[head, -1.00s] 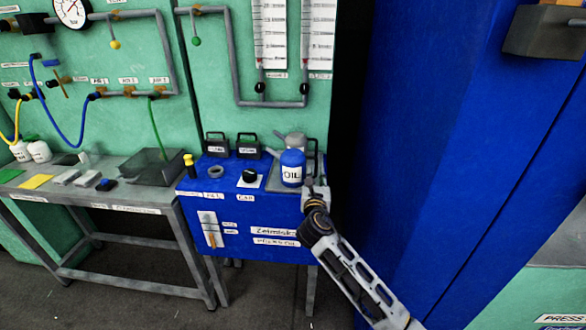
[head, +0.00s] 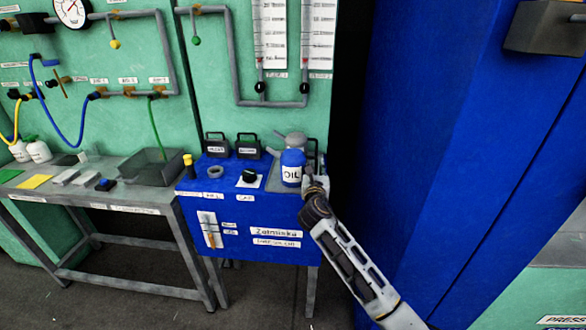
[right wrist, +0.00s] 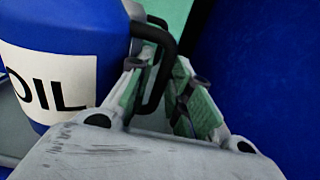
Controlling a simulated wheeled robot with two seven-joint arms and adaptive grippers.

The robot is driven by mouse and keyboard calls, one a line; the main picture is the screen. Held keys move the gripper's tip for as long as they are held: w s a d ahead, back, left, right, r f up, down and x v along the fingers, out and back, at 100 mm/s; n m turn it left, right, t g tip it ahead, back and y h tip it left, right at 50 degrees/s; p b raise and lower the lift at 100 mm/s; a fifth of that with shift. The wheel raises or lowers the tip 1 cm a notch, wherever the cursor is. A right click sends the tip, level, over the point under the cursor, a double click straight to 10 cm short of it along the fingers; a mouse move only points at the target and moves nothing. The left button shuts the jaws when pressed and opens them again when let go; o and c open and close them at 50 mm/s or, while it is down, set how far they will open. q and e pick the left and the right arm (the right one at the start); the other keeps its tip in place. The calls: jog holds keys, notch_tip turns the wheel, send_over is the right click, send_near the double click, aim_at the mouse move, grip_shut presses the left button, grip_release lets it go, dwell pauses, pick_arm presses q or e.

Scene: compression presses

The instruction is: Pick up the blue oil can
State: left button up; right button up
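The blue oil can (head: 291,159) with a white "OIL" label and a grey top stands upright at the right end of the blue table. In the right wrist view the can (right wrist: 75,28) fills the left side, and its black handle (right wrist: 166,42) sticks out to the right. My right gripper (head: 314,179) is at the can's right side. In the right wrist view its fingers (right wrist: 160,75) are apart, with green inner pads, and the handle lies between them. I see a gap between the handle and the right finger. My left gripper is out of view.
The blue table (head: 265,219) also holds two dark, handled boxes (head: 217,146), a grey ring (head: 215,172), a black knob (head: 249,176) and a yellow-topped bottle (head: 189,166). A tall blue cabinet wall (head: 440,150) stands close on the right. A grey bench (head: 125,197) is at left.

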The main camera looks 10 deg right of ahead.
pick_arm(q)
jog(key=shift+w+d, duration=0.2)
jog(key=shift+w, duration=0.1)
pick_arm(e)
jog(key=shift+c, duration=0.5)
grip_shut()
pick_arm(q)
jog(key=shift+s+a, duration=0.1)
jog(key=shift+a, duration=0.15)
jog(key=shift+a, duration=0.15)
pick_arm(e)
jog(key=shift+r, duration=0.1)
jog(key=shift+r, duration=0.2)
jog(key=shift+r+p, duration=0.3)
jog(key=shift+r, duration=0.5)
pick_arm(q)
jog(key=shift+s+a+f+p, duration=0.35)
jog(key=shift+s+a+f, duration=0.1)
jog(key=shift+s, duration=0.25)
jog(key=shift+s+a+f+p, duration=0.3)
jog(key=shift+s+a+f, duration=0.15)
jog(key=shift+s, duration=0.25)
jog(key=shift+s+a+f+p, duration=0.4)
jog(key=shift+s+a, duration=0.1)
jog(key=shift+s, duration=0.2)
pick_arm(e)
jog(key=shift+r, duration=4)
